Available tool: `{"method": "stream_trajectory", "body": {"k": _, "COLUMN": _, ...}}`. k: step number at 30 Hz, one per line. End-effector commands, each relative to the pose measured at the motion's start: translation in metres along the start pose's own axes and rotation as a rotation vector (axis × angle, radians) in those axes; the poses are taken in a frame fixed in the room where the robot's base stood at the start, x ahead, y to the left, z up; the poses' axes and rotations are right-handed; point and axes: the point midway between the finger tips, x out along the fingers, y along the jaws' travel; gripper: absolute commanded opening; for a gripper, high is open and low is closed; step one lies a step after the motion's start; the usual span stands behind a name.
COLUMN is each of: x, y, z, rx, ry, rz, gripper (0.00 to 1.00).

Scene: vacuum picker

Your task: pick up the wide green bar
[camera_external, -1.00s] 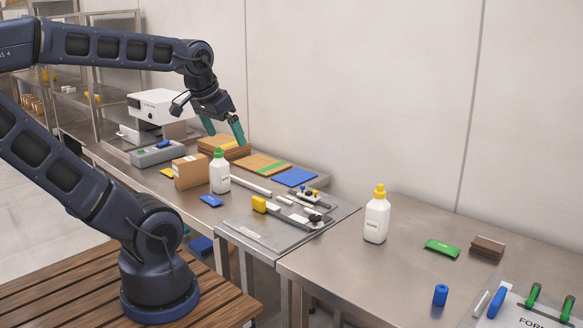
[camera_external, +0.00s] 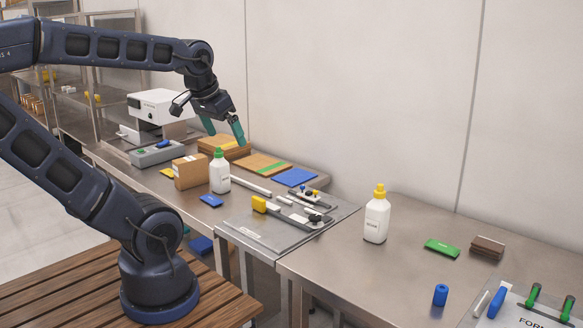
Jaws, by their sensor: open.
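A flat green piece (camera_external: 442,248) lies on the right part of the metal bench, with small white marking on it. A green strip (camera_external: 270,168) also lies across a flat brown board in the middle of the bench. I cannot tell for certain which of the two is the wide green bar. My gripper (camera_external: 223,131) has teal fingers spread apart with nothing visible between them. It is above a brown stack (camera_external: 222,150) at the back of the bench, left of the board with the green strip and far from the flat green piece.
A white bottle with a yellow cap (camera_external: 376,218) stands left of the flat green piece. A brown block (camera_external: 487,247) lies right of it, and a blue cylinder (camera_external: 440,295) stands in front. A green-capped bottle (camera_external: 220,172) and a brown box (camera_external: 190,172) stand near my gripper.

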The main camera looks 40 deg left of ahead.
Motion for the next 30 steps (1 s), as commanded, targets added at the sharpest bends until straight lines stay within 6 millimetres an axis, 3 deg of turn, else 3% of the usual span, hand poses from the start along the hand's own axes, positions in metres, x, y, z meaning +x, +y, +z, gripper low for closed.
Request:
{"method": "stream_trajectory", "body": {"k": 2, "x": 0.0, "y": 0.0, "z": 0.0, "rx": 0.0, "ry": 0.0, "rz": 0.0, "gripper": 0.98}}
{"method": "stream_trajectory", "body": {"k": 6, "x": 0.0, "y": 0.0, "z": 0.0, "rx": 0.0, "ry": 0.0, "rz": 0.0, "gripper": 0.71}}
{"method": "stream_trajectory", "body": {"k": 17, "x": 0.0, "y": 0.001, "z": -0.005, "rx": 0.013, "ry": -0.003, "rz": -0.002, "gripper": 0.71}}
{"method": "stream_trajectory", "body": {"k": 20, "x": 0.002, "y": 0.005, "z": -0.018, "rx": 0.049, "ry": -0.012, "rz": -0.005, "gripper": 0.71}}
{"method": "stream_trajectory", "body": {"k": 30, "x": 0.022, "y": 0.036, "z": -0.098, "rx": 0.287, "ry": -0.059, "rz": -0.008, "gripper": 0.71}}
